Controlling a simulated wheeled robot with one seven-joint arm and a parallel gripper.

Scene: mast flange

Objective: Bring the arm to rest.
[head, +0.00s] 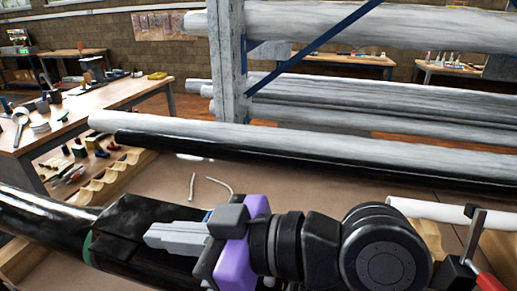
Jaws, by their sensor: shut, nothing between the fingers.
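My gripper (150,238) is in the lower middle of the head view, with its grey fingers pointing left. The fingers are together and hold nothing. They are over or in front of a dark block-shaped part (125,222) on a black tube (40,215); I cannot tell whether they touch it. My arm runs from the gripper to the right along the bottom of the view. Its black joints hide part of the table behind them.
A rack post (228,70) stands behind. A cluttered wooden bench (110,97) is at left. A red-handled clamp (488,281) is at lower right.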

